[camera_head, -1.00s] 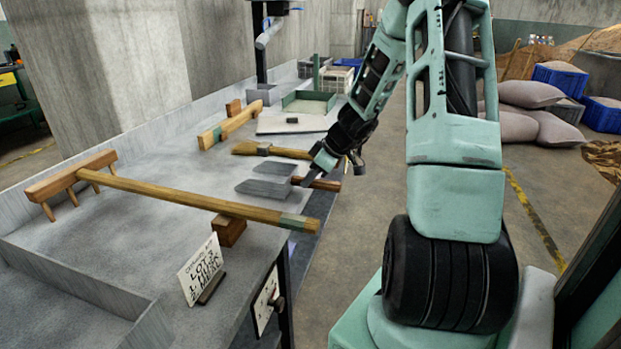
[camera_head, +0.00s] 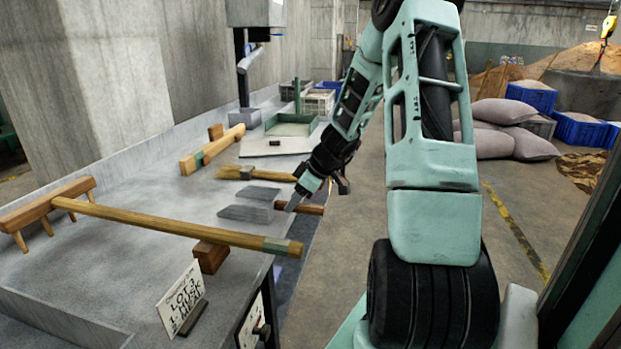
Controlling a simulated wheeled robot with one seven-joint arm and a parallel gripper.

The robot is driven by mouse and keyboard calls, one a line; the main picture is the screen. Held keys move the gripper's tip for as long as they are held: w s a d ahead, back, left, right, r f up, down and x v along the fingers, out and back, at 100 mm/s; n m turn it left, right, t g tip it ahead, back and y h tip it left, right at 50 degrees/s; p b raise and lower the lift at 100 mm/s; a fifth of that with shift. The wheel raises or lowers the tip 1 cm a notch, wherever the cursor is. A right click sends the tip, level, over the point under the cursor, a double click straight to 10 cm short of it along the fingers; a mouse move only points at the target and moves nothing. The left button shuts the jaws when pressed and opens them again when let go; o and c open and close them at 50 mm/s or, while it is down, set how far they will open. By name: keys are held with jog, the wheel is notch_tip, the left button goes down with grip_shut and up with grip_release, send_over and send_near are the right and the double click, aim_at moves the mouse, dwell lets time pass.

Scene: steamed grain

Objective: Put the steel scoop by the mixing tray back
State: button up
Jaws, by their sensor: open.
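The steel scoop (camera_head: 247,213) lies on the grey bench near its right edge. It shows as grey metal plates with a short brown wooden handle (camera_head: 313,209) pointing right. My gripper (camera_head: 317,203) is open and low over the handle. One finger shows at the near side of the handle, and the far side is partly hidden. I cannot tell whether the fingers touch the handle. A shallow green-rimmed tray (camera_head: 290,126) stands farther back on the bench; I cannot tell whether it is the mixing tray.
A long-handled wooden rake (camera_head: 170,223) rests on a wooden block in front of the scoop. A brush (camera_head: 240,172) and a wooden tool (camera_head: 210,150) lie behind it. A lettered card (camera_head: 182,298) stands at the bench's front. Floor right of the bench is clear up to sacks and blue crates.

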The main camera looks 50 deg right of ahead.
jog(key=p+v, duration=0.1)
jog(key=v, duration=1.5)
jog(key=shift+r, duration=0.3)
jog(key=w+a+f+n+g+y, duration=0.1)
jog(key=w+a+g, duration=0.1)
jog(key=a, duration=1.2)
jog(key=w+a+f+n+g, duration=0.1)
jog(key=w+a+g, duration=0.15)
jog(key=a, duration=1.05)
jog(key=s+a+f+n+g+h, duration=0.1)
jog(key=s+a+f+g+h, duration=0.15)
jog(key=s+a, duration=1.7)
notch_tip(320, 180, up, 15)
jog(key=w+a+p, duration=0.1)
jog(key=p, duration=1.4)
jog(key=shift+a+t+p, duration=0.15)
jog(key=shift+t+p, duration=0.15)
